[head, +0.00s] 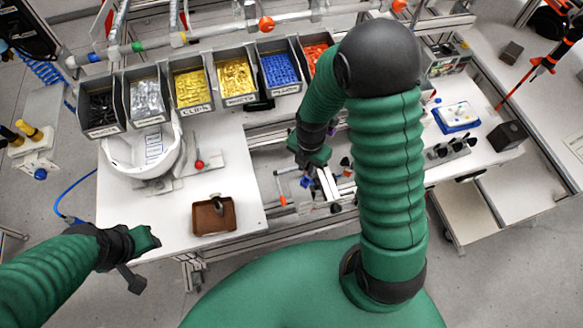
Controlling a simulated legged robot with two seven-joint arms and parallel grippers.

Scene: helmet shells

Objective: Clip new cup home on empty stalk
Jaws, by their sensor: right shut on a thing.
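A white helmet shell (143,152) lies at the left of the white table. I cannot make out a cup or an empty stalk on it at this size. A brown tray (205,232) near the table's front edge holds a small grey curved piece (217,204). My right gripper (305,172) is at the table's inner edge, right of the shell and tray and apart from both. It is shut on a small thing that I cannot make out.
A row of bins stands at the back, with yellow clips (192,88) and blue parts (279,69) among them. A red-knobbed pin (199,164) stands right of the shell. A blue-edged tray (457,117) is on the right bench. The table between shell and brown tray is mostly clear.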

